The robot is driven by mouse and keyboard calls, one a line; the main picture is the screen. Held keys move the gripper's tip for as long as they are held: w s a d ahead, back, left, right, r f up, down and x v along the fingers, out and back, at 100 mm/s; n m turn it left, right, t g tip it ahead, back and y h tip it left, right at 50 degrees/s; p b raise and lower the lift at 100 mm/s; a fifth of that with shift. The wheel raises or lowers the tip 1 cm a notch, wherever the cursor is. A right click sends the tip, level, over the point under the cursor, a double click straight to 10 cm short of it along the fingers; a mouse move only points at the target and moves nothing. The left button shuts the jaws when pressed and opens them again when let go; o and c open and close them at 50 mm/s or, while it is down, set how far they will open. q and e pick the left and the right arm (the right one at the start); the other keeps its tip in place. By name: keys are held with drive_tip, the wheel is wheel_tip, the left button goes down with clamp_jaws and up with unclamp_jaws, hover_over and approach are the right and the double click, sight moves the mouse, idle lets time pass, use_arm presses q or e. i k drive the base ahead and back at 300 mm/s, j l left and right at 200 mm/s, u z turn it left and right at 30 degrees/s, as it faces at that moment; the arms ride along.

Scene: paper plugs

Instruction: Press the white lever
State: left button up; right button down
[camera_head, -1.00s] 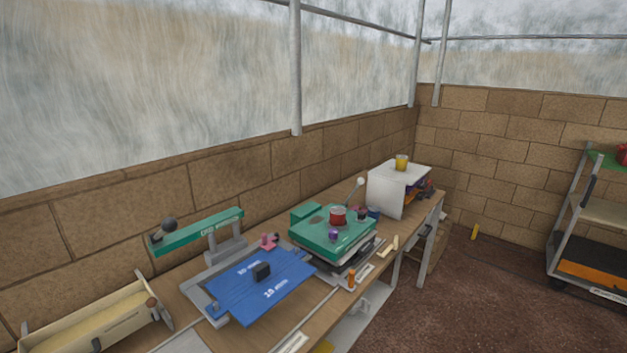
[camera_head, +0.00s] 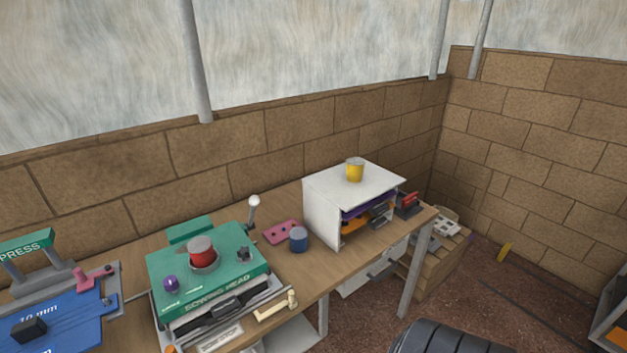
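A lever with a white ball knob (camera_head: 254,201) stands upright on a grey stem at the back right corner of the green sowing head (camera_head: 210,295). The sowing head sits on the wooden bench (camera_head: 350,262) and carries a red round part (camera_head: 202,251), a purple knob (camera_head: 170,283) and a dark knob (camera_head: 243,254). A small cream handle (camera_head: 277,305) is at its front right edge. Neither of my grippers is in view, and nothing of mine touches the lever.
A blue cup (camera_head: 298,239) and a pink plate (camera_head: 282,232) lie right of the lever. A white open-fronted box (camera_head: 322,211) with a yellow cup (camera_head: 355,170) on top stands farther right. The green press (camera_head: 25,247) and a blue board (camera_head: 60,325) are at left. A black ribbed shape (camera_head: 440,338) shows at the bottom.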

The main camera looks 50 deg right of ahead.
sight(253, 201)
drive_tip(key=k+l, duration=0.1)
drive_tip(key=l, duration=0.25)
drive_tip(key=k+l, duration=0.1)
drive_tip(key=l, duration=0.25)
drive_tip(key=k+l, duration=0.1)
drive_tip(key=l, duration=0.3)
drive_tip(key=k+l, duration=0.1)
drive_tip(key=l, duration=0.25)
